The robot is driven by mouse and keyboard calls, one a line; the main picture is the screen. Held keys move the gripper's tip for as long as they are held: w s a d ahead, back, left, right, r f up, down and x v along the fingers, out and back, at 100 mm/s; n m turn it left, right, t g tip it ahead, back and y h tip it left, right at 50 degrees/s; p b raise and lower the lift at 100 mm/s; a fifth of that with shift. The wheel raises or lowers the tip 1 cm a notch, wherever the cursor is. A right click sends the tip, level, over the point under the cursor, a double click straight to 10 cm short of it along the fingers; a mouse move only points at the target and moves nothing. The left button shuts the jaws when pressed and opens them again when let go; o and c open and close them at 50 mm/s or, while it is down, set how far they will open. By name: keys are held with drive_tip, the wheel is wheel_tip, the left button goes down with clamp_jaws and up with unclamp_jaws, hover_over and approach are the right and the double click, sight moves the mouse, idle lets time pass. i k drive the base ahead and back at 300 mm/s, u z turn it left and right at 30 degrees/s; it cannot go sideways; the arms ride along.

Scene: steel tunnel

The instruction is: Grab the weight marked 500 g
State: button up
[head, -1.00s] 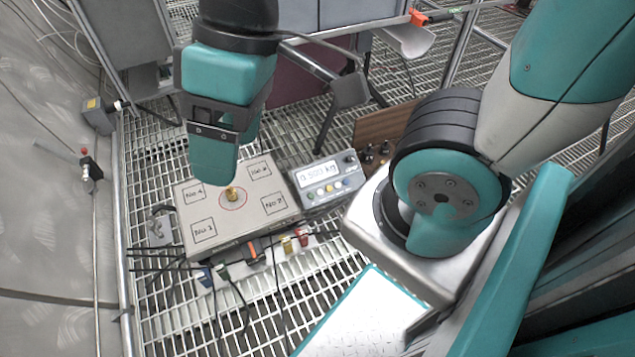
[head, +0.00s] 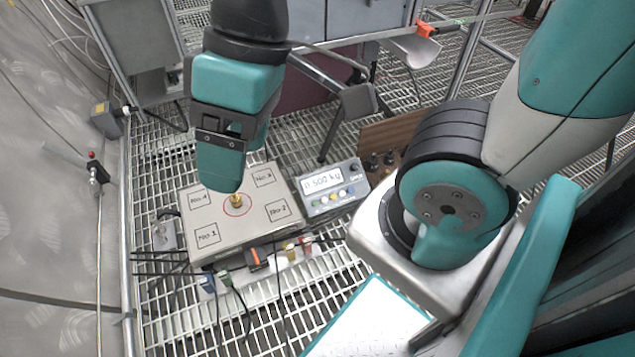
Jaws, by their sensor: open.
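A small brass weight (head: 236,200) stands in the red circle in the middle of the scale's plate (head: 213,241). The scale's display (head: 329,183) reads about 0.500 kg. My gripper (head: 222,180) is above the plate, pointing down, with its teal body just above and beside the weight. The gripper partly hides the weight's top and the plate's far left part. Its fingertips are not clearly seen, and I cannot tell whether they are around the weight. Any marking on the weight is too small to read.
Several dark weights (head: 375,161) stand by a brown wooden board (head: 385,131) right of the display. The plate has boxes marked No.1 to No.4. Cables and coloured connectors (head: 255,257) lie along its front. A metal post (head: 128,230) stands left. Steel grating surrounds this.

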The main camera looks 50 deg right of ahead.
sight(236, 201)
drive_tip(key=i, duration=0.9)
drive_tip(key=z, duration=0.35)
